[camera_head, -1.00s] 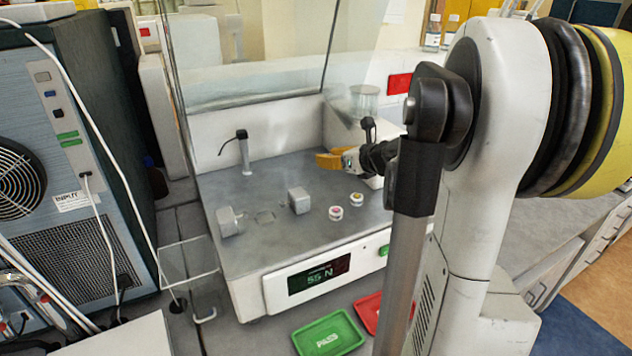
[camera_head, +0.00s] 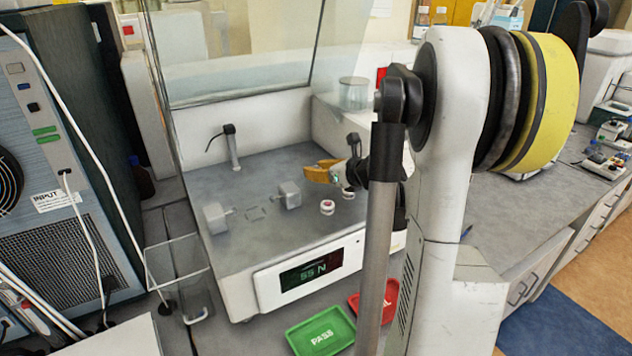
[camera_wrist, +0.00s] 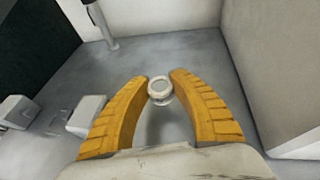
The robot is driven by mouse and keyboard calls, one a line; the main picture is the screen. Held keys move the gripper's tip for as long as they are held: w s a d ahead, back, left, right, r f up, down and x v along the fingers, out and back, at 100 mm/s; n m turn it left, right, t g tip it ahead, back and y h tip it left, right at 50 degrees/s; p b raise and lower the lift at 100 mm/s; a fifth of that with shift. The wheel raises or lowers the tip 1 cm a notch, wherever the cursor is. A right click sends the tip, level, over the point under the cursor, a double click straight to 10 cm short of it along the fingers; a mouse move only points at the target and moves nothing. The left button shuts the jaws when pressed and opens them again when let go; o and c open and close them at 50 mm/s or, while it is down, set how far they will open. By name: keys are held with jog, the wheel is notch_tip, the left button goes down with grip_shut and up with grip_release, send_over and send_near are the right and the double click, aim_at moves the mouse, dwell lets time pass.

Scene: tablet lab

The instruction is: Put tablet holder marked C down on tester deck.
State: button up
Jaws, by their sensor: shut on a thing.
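My gripper (camera_wrist: 160,85) has two orange fingers, shut on a small round white tablet holder (camera_wrist: 160,91) between the fingertips in the wrist view. No letter can be read on it. The grey tester deck (camera_wrist: 140,60) lies beneath; I cannot tell whether the holder touches it. In the head view my gripper (camera_head: 306,172) is low over the back right of the deck (camera_head: 190,185), and its fingers hide the held holder.
Two grey jaw blocks (camera_head: 288,194) (camera_head: 217,217) stand left of the gripper. A thin post (camera_head: 233,152) rises at the back. A tilted clear shield (camera_head: 245,60) stands above. A green PASS tray (camera_head: 321,333) and a red tray (camera_head: 378,300) lie in front.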

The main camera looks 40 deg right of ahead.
aim_at(316, 185)
jog(key=shift+f+b, duration=0.3)
jog(key=shift+f, duration=1.2)
jog(key=shift+f, duration=0.15)
jog(key=o, duration=1)
